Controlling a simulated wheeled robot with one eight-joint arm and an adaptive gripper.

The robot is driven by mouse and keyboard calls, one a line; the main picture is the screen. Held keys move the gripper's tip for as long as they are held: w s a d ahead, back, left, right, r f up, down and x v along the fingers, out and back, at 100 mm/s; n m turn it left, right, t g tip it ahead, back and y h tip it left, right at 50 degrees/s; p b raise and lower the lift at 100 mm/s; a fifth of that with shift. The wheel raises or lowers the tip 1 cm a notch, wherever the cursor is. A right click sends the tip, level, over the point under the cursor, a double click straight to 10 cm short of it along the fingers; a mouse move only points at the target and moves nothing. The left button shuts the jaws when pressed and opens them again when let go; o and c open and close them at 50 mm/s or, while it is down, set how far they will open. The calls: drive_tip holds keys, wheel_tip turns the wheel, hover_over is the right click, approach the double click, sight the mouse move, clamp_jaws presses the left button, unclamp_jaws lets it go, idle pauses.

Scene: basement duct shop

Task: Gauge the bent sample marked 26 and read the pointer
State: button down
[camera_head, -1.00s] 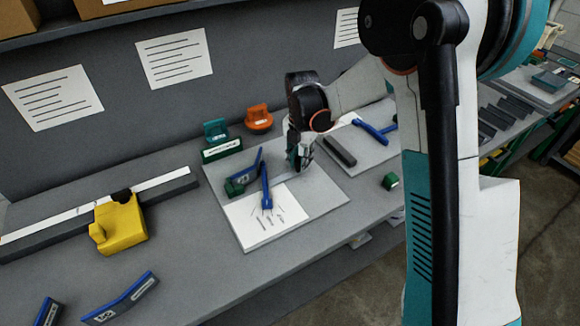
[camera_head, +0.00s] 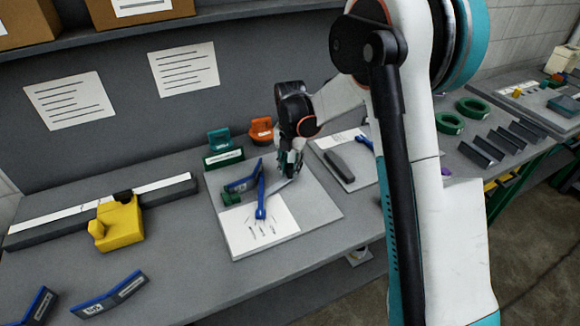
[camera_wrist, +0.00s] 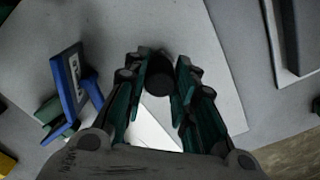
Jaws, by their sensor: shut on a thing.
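A pale gauge board (camera_head: 312,205) lies on the bench with a printed white scale sheet (camera_head: 272,230) on it. A blue pointer (camera_head: 261,200) lies over the top of the sheet, its tip by the marks; the value is too small to read. A blue bent sample (camera_head: 241,183) sits beside it, near a green block (camera_head: 231,198); its label is turned and unreadable in the wrist view (camera_wrist: 68,85). My gripper (camera_wrist: 161,72) is low over the board, right of the pointer, shut on a dark round knob (camera_wrist: 158,80). The fingers partly hide the knob.
Two other blue bent samples (camera_head: 110,296) (camera_head: 40,304) lie at the front left. A yellow block (camera_head: 120,226) stands by a long ruled bar (camera_head: 60,222). Green (camera_head: 222,147) and orange (camera_head: 262,131) items stand behind the board. A second board (camera_head: 335,172) is to the right.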

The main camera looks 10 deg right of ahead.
drive_tip(key=shift+w, duration=0.1)
drive_tip(key=c, duration=1.3)
unclamp_jaws()
drive_tip(key=shift+a, duration=0.1)
wheel_tip(320, 180, up, 12)
